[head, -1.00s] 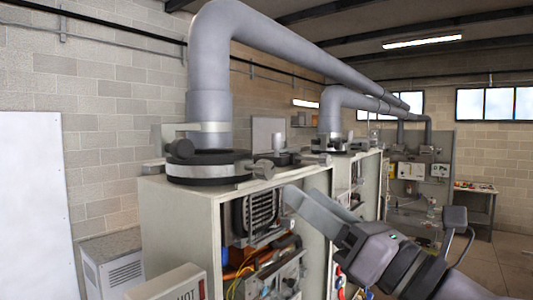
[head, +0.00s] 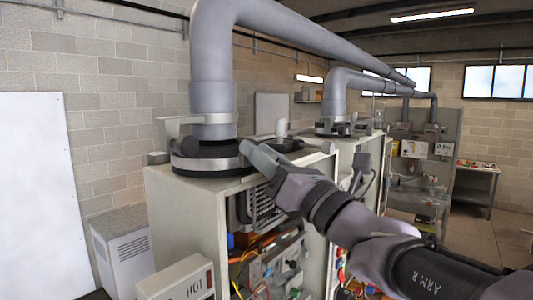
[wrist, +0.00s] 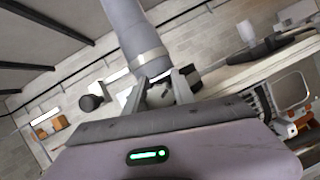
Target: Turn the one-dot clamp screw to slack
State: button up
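A grey flue pipe (head: 212,80) rises from the near heater cabinet (head: 187,230). A dark and metal clamp collar (head: 205,160) circles its base. My gripper (head: 247,150) reaches in from the right, its tips at the collar's right side, covering the screw there. In the wrist view, my fingers (wrist: 161,88) stand apart on either side of a small grey clamp screw (wrist: 159,95), close below the pipe (wrist: 124,30). I cannot tell whether they touch it. No dot marks can be made out on any screw.
A second cabinet with its own pipe (head: 340,95) and collar stands behind to the right. A small upright fitting (head: 282,128) is on top just beyond my gripper. The near cabinet's front is open, with wires and parts inside.

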grip_shut()
jog(key=shift+f+n+b, duration=0.15)
jog(key=shift+n+b, duration=0.25)
jog(key=shift+b, duration=0.2)
jog(key=shift+s+f+n+g+y+b, duration=0.1)
jog(key=shift+n+g+y+b, duration=0.35)
jog(key=shift+n+b, duration=0.5)
jog(key=n+b, duration=0.1)
jog(key=n+g+y+b, duration=0.1)
jog(key=n+b, duration=0.1)
jog(key=shift+s+a+n, duration=0.1)
jog(key=shift+a+n, duration=0.05)
jog(key=shift+n, duration=0.1)
jog(key=n+g+y+b, duration=0.1)
jog(key=n, duration=0.1)
jog(key=n+g+b, duration=0.1)
jog(key=n+b, duration=0.1)
jog(key=n, duration=0.1)
jog(key=shift+s+a+g+y, duration=0.1)
jog(key=shift+s+g+y, duration=0.05)
jog(key=shift+g+y, duration=0.2)
jog(key=shift+r+n+g+b, duration=0.2)
jog(key=shift+n+g+b, duration=0.35)
jog(key=shift+n, duration=0.35)
jog(key=shift+s+r, duration=0.1)
jog(key=o, duration=0.5)
grip_release()
